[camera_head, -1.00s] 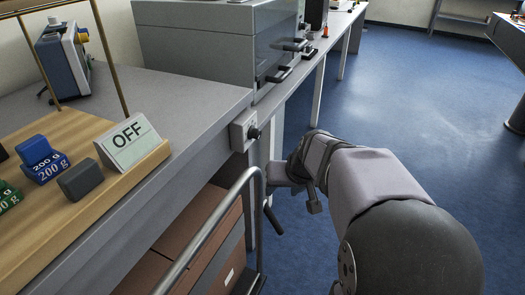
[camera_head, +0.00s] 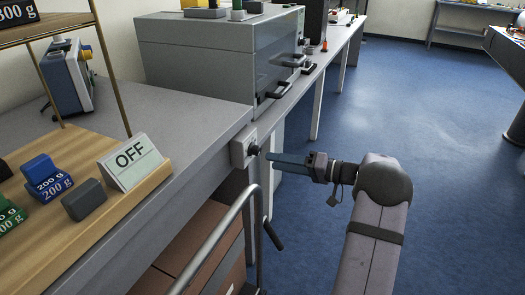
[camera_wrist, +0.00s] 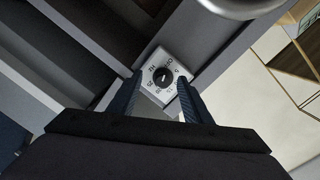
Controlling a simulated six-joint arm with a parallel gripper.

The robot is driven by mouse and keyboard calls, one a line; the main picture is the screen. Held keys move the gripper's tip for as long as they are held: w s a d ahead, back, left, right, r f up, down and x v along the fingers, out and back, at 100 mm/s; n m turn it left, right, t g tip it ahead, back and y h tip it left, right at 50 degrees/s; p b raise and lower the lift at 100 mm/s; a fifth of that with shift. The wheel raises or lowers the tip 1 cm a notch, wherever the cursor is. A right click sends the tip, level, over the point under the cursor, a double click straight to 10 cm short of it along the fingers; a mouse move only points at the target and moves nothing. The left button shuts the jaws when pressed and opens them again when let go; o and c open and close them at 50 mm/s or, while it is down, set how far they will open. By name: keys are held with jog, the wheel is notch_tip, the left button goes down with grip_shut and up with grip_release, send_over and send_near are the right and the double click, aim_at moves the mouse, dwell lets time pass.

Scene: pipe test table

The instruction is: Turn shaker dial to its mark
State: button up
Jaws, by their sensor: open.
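The dial is a small black knob (camera_head: 253,149) on a pale grey control box (camera_head: 238,153), fixed to the front edge of the bench. In the wrist view, the knob (camera_wrist: 164,76) has a light pointer line, with small printed markings around it on the square plate (camera_wrist: 152,64); most are too small to read surely. My gripper (camera_head: 268,158) points at the knob from the right, just short of it. In the wrist view, its dark blue fingers (camera_wrist: 157,90) are open, with the knob beyond the tips and between their lines. I see nothing held.
A card reading OFF (camera_head: 132,162) stands on a wooden board (camera_head: 104,238) with several weights. A trolley handle (camera_head: 215,246) rises below the box, near my gripper. A grey machine (camera_head: 210,55) stands farther along the bench.

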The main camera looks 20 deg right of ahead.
aim_at(260, 151)
jog(key=shift+t+y, duration=0.4)
jog(key=shift+t, duration=0.2)
jog(key=shift+w+d+r+x, duration=0.15)
jog(key=shift+x, duration=0.9)
jog(key=shift+w+d+r+x, duration=0.15)
jog(key=shift+x, duration=0.9)
jog(key=shift+w+d+r+x, duration=0.15)
jog(key=shift+x, duration=0.95)
jog(key=shift+c, duration=0.4)
jog(key=c, duration=1)
